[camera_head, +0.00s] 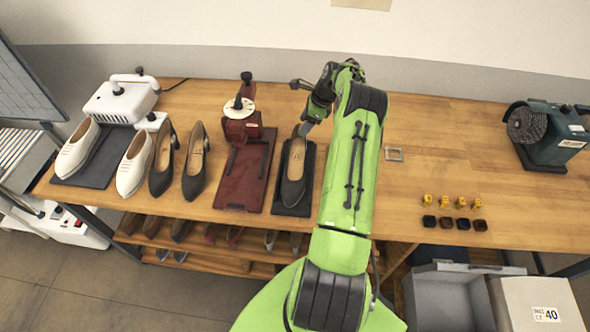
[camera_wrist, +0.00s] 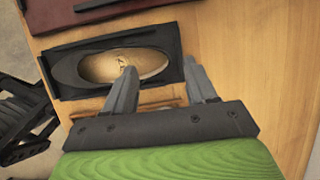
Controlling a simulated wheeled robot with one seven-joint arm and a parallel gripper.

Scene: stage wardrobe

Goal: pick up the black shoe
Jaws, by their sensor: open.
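A black shoe (camera_head: 293,188) with a tan insole lies in a shallow black tray (camera_head: 304,205) near the middle of the table. In the wrist view the shoe (camera_wrist: 66,72) lies across the tray (camera_wrist: 172,40), its tan inside facing up. My gripper (camera_head: 304,128) is at the far end of this shoe. In the wrist view my gripper (camera_wrist: 160,66) is open and empty. One finger overlaps the shoe's opening in the picture, and the other is by the tray's right edge. I cannot tell how high the fingertips are above the shoe.
A pair of black heeled shoes (camera_head: 178,170) stands to the left, beside cream shoes (camera_head: 130,168) and a white machine (camera_head: 120,100). A dark red press (camera_head: 240,128) on a red board (camera_head: 243,185) is just left of the tray. Small yellow and dark blocks (camera_head: 455,202) lie right.

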